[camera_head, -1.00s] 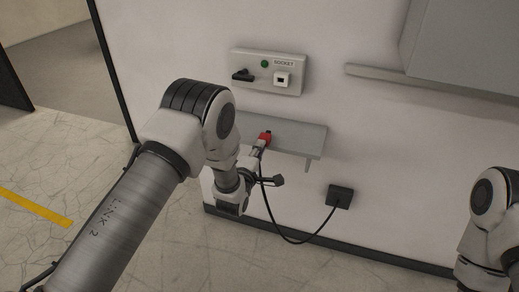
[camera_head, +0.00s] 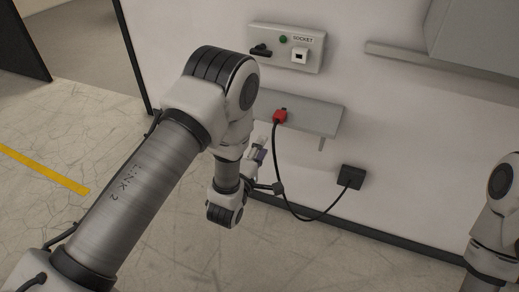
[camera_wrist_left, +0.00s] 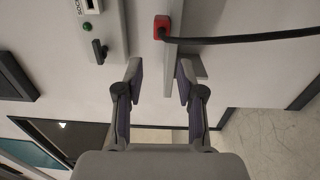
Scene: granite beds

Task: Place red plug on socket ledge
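The red plug (camera_head: 280,116) lies on the grey socket ledge (camera_head: 318,118), near its left part in the head view. Its black cable hangs down from it. In the left wrist view the red plug (camera_wrist_left: 161,27) rests at the ledge (camera_wrist_left: 174,50), beyond the fingertips. My left gripper (camera_wrist_left: 159,72) is open and empty, with both fingers spread and apart from the plug. In the head view my left gripper (camera_head: 259,148) is small, just below and left of the plug, partly hidden by my wrist. My right gripper is out of view.
The wall panel marked SOCKET (camera_head: 287,48) has a green button, a black handle and a white socket (camera_head: 299,55). The cable runs to a black wall box (camera_head: 351,177). A grey cabinet (camera_head: 480,40) and shelf edge sit at upper right. Floor is open at left.

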